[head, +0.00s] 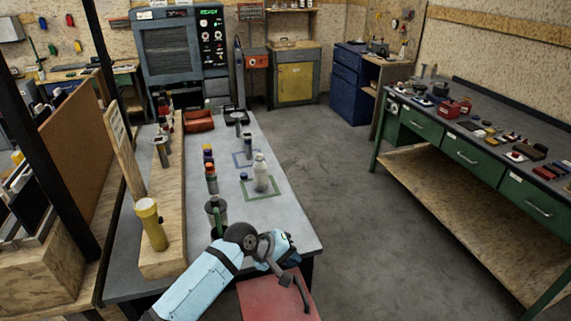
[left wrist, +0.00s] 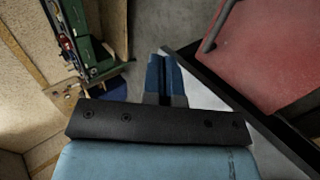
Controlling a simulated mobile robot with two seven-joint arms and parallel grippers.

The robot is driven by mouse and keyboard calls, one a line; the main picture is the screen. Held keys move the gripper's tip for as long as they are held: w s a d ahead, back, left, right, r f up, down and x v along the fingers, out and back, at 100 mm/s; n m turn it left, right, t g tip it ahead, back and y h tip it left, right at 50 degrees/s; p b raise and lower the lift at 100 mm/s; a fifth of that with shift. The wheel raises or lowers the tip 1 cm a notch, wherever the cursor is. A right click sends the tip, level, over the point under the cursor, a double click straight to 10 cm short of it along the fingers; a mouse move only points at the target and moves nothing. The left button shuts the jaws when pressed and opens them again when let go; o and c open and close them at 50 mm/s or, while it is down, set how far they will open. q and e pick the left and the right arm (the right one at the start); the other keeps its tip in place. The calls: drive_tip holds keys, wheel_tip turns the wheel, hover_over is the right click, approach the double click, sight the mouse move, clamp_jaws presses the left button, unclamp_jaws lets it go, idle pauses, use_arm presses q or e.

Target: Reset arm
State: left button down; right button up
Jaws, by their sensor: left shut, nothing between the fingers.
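My left arm comes in from the bottom of the head view. Its left gripper (head: 288,245) is over the near right corner of the grey table (head: 285,205). In the left wrist view its two blue fingers (left wrist: 164,76) are together, with nothing between them. My right gripper is in neither view.
A red surface (head: 262,300) lies just below my gripper, at the table's near end. A green workbench (head: 455,150) is on the right, with clear floor (head: 335,180) between.

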use_arm(q)
drive_tip(key=s+a+f+t, duration=0.1)
drive_tip(key=s+a+f, duration=0.1)
drive_tip(key=s+f, duration=0.1)
drive_tip(key=s+a+f+m+t+y, duration=0.1)
drive_tip(key=s+a+f+t, duration=0.1)
drive_tip(key=s+a+f, duration=0.1)
drive_tip(key=s+a+f+t, duration=0.1)
drive_tip(key=s+a+f, duration=0.2)
drive_tip(key=s+f, duration=0.1)
drive_tip(key=shift+s+a+f+t+y, duration=0.2)
drive_tip(key=shift+s+a+t+y, duration=0.1)
drive_tip(key=shift+s, duration=0.2)
drive_tip(key=s+a+f+m+t+y, duration=0.2)
drive_tip(key=s+a+m+t+y, duration=0.1)
drive_tip(key=s+a, duration=1.1)
drive_tip(key=shift+s+f+m+t+y, duration=0.35)
drive_tip(key=shift+s+m+y, duration=0.25)
drive_tip(key=shift+s+m, duration=0.6)
